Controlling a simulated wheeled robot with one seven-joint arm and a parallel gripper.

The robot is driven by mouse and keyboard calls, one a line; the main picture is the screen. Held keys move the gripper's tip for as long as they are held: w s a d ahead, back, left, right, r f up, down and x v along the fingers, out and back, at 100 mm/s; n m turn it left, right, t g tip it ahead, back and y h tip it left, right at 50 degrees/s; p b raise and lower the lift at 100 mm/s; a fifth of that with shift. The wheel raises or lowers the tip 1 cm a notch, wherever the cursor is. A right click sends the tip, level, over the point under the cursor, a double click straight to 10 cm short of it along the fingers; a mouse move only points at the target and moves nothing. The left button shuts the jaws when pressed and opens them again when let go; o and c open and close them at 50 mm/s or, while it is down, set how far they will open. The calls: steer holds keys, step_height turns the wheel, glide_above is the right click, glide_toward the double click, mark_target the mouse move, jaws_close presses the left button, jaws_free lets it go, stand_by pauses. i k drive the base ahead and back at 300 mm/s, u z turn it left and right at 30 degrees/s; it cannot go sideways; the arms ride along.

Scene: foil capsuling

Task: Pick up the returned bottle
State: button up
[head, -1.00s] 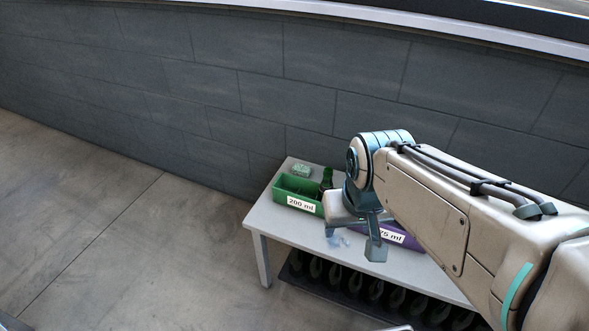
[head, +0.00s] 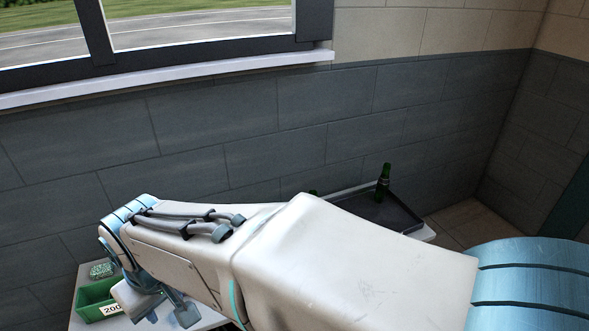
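A green bottle (head: 384,184) stands upright in a dark tray (head: 400,216) at the right end of the table. A small green tip (head: 313,192), perhaps another bottle, shows just above my arm; the rest is hidden. I cannot tell which is the returned bottle. My gripper (head: 166,314) is at the lower left, beside a green bin, far from the standing bottle. Its fingers are apart, with nothing visible between them.
The green bin (head: 82,312) has a label of which "200" shows. A green patterned object (head: 102,269) lies behind it. My arm hides much of the table. The wall (head: 250,140) rises close behind.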

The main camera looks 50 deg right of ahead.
mark_target(381, 193)
steer(key=z, duration=3.65)
steer(key=i, duration=4)
steer(key=u, duration=0.65)
